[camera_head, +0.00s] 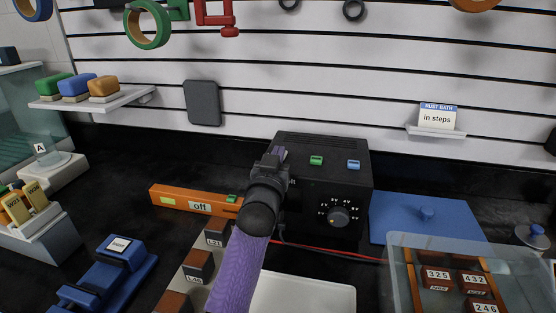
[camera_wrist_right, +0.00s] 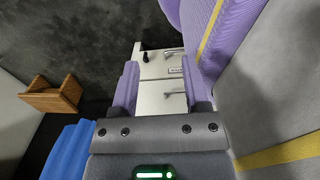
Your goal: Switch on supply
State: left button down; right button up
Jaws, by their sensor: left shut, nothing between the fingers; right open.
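The supply (camera_head: 330,185) is a black box at the back of the bench in the head view. It has a dial (camera_head: 339,216) with marks around it on its front, and a green button (camera_head: 316,160) and a blue button (camera_head: 353,164) on top. An orange power strip (camera_head: 172,197) with an "off" label lies to its left. My left gripper (camera_head: 279,153) is shut and empty at the supply's left edge, and its wrist hides part of the supply's front. I cannot tell whether it touches. My right gripper (camera_wrist_right: 160,78) is open and empty in the right wrist view.
A clear bin (camera_head: 408,285) with numbered blocks stands at front right, beside a blue plate (camera_head: 440,222). A white tray (camera_head: 310,295) lies at front centre. A blue device (camera_head: 105,275) stands at left. A red cable (camera_head: 335,252) runs below the supply.

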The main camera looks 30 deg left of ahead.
jog(key=shift+s+d, duration=0.1)
jog(key=shift+d, duration=0.2)
pick_arm(q)
jog(key=shift+s+f, duration=0.1)
jog(key=shift+f, duration=0.45)
jog(key=shift+r, duration=0.25)
notch_tip(320, 180, up, 4)
jog(key=p, duration=0.3)
jog(key=shift+s+f+p, duration=0.1)
jog(key=shift+f+p, duration=0.05)
jog(key=shift+p, duration=0.2)
jog(key=shift+s+d+r+p, duration=0.2)
jog(key=shift+s+p, duration=0.25)
jog(key=shift+s, duration=0.05)
jog(key=s+d+f, duration=0.2)
jog(key=s+f, duration=0.2)
jog(key=s, duration=0.4)
jog(key=shift+f, duration=0.4)
pick_arm(e)
jog(key=r, duration=0.4)
jog(key=shift+w+a+r, duration=0.3)
jog(key=shift+a+r, duration=0.05)
jog(key=shift+a, duration=0.05)
